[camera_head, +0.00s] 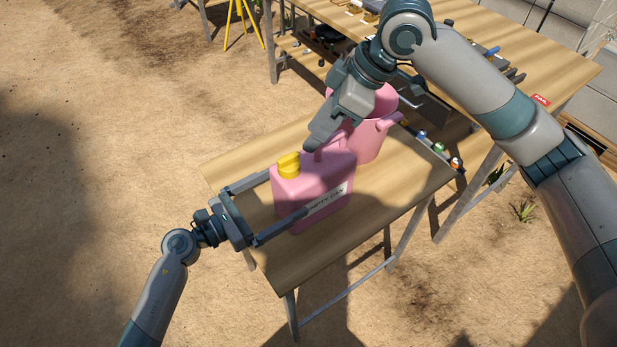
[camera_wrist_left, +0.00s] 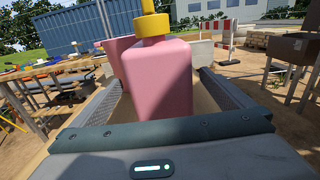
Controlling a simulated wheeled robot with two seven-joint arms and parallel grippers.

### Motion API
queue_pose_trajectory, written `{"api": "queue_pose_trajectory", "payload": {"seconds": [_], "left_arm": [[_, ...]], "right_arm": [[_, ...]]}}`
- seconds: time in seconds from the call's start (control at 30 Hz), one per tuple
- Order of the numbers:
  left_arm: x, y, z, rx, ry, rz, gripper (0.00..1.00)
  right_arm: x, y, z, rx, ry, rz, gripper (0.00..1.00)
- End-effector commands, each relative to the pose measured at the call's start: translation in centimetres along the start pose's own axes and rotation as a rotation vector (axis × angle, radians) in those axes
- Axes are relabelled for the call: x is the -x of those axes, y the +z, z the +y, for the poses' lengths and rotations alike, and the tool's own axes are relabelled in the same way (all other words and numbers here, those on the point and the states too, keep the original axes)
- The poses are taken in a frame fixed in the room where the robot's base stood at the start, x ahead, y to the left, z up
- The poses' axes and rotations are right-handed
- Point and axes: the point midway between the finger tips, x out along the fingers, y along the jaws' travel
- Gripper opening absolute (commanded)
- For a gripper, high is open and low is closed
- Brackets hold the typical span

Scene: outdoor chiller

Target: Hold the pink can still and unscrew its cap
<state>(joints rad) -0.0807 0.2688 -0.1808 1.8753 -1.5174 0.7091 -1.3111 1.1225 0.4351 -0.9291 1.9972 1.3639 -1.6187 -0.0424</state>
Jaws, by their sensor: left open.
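The pink can (camera_head: 312,187) stands upright on the small wooden table, with a yellow cap (camera_head: 289,165) on top and a white label on its front side. My left gripper (camera_head: 287,192) is open, with one finger along each side of the can. In the left wrist view the pink can (camera_wrist_left: 160,80) stands between the spread fingers, with the yellow cap (camera_wrist_left: 152,25) above; contact with the fingers cannot be told. My right gripper (camera_head: 320,138) points down over the can's handle end, behind the cap. Its fingers overlap in the picture, so their opening is unclear.
A larger pink vessel (camera_head: 370,140) with a spout stands right behind the can. Small coloured items (camera_head: 438,147) line the table's (camera_head: 400,190) far right edge. A cluttered wooden workbench (camera_head: 500,35) stands behind. The table's front right part is bare.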

Motion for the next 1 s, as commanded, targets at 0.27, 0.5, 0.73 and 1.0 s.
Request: {"api": "queue_pose_trajectory", "payload": {"seconds": [0.27,0.5,0.73,1.0], "left_arm": [[-4.7,0.1,0.0,0.001,0.001,-0.002,1.00],[-7.5,0.0,0.0,0.002,0.001,-0.001,1.00],[-8.6,0.0,0.0,0.000,0.000,0.000,1.00],[-8.6,0.0,0.0,0.000,0.000,0.000,1.00]], "right_arm": [[0.0,0.0,0.0,0.000,0.000,0.000,0.31],[0.0,0.0,0.0,0.000,0.000,0.000,0.31],[0.0,0.0,0.0,0.000,0.000,0.000,0.31],[0.0,0.0,0.0,0.000,0.000,0.000,0.31]]}}
